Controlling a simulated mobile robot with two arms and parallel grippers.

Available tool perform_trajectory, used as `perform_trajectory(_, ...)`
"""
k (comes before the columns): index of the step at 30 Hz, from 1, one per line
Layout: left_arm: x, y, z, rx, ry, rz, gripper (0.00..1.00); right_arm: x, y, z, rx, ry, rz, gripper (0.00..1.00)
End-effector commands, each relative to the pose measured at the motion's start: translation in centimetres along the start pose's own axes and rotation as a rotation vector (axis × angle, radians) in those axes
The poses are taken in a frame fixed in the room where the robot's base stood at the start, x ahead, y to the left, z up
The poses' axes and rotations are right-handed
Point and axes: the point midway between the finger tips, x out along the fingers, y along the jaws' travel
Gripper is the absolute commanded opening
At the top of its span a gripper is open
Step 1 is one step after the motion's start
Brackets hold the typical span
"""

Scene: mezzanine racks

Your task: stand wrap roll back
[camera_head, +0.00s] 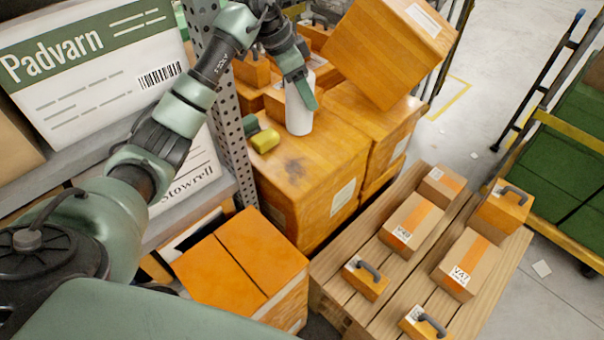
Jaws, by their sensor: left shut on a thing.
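The wrap roll (299,117) is a white cylinder standing roughly upright over the top of a large orange carton (295,178) in the middle of the view. My left arm reaches in from the left, and my left gripper (305,90) is shut on the upper part of the roll. Its green finger covers part of the roll. The roll's lower end appears at the carton top, but I cannot tell whether it bears on it. My right gripper is not in view.
A yellow and green object (263,139) lies left of the roll. A tilted carton (386,48) rises behind it. A perforated rack post (226,115) stands close to my arm. A wooden pallet (400,277) with several small boxes is at the lower right.

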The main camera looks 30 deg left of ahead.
Motion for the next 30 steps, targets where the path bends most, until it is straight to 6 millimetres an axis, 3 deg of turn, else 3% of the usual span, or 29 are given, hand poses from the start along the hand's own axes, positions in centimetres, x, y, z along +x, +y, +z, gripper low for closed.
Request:
perform_trajectory(5, 1.5, 0.0, 0.8, -0.054, -0.002, -0.018, 0.20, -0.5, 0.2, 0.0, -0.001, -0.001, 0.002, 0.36)
perform_trajectory(19, 12.3, 0.0, 5.2, -0.054, -0.002, -0.016, 0.20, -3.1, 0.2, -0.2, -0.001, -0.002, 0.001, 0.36)
perform_trajectory(30, 16.3, 0.1, 6.9, -0.053, -0.002, -0.016, 0.20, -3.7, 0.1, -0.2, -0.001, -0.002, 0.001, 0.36)
